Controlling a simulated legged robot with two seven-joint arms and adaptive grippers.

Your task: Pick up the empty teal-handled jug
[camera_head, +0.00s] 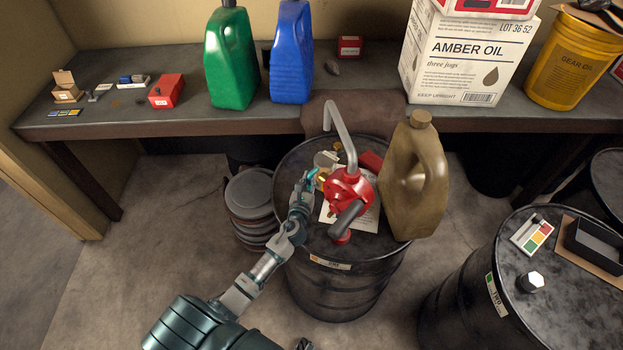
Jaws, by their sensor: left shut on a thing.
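The teal-handled jug (312,174) is small and mostly hidden; a bit of teal shows at my left gripper's fingertips, on the far left part of the black oil drum's top (290,163). My left gripper (308,184) reaches in from the lower left and is shut on the jug at that teal part. Small clear and amber-coloured vessels (325,160) stand close behind and beside the fingers; their outlines run together. I cannot tell whether the jug touches the drum top.
A red hand pump (347,188) with a grey spout stands right of my gripper. A tan jug (414,180) stands at the drum's right edge. Stacked grey discs (250,198) are left of the drum. The workbench (220,118) holds green and blue jugs.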

